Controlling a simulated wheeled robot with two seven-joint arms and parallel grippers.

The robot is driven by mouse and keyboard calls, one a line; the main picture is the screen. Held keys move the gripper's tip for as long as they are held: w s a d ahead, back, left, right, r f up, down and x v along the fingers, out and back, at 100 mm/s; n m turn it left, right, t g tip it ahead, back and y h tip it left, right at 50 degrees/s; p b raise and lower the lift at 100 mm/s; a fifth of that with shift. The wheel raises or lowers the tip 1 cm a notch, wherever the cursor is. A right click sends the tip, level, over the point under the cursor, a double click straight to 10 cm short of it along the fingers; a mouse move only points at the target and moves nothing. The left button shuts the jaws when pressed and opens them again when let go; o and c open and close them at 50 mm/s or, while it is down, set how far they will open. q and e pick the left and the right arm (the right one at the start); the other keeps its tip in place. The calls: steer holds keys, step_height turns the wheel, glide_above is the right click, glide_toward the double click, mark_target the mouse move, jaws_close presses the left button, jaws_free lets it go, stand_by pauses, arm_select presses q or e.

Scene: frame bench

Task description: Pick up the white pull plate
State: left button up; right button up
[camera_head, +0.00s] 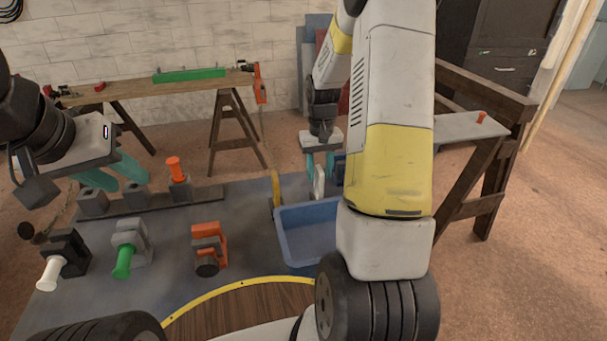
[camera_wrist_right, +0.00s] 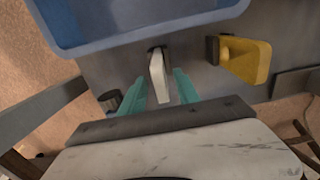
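The white pull plate (camera_head: 319,182) stands upright on the bench just behind the blue bin. In the right wrist view the white plate (camera_wrist_right: 157,76) has a dark base at its far end. My right gripper (camera_head: 320,170) points down at it, with its teal fingers apart, one on each side of the plate. In the right wrist view gaps show between the plate and the fingers (camera_wrist_right: 158,90). My left gripper (camera_head: 122,180) is open and empty at the left, over the grey blocks.
A yellow plate (camera_head: 276,190) stands left of the white one. The blue bin (camera_head: 283,235) is in front. Clamps with white (camera_head: 53,272), green (camera_head: 123,262) and orange (camera_head: 207,236) parts sit at the left. An orange-handled peg (camera_head: 175,168) stands in the back rail.

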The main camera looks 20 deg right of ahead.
step_height(320, 180, down, 3)
steer(key=shift+r, duration=0.2)
jaws_close()
stand_by(1.3)
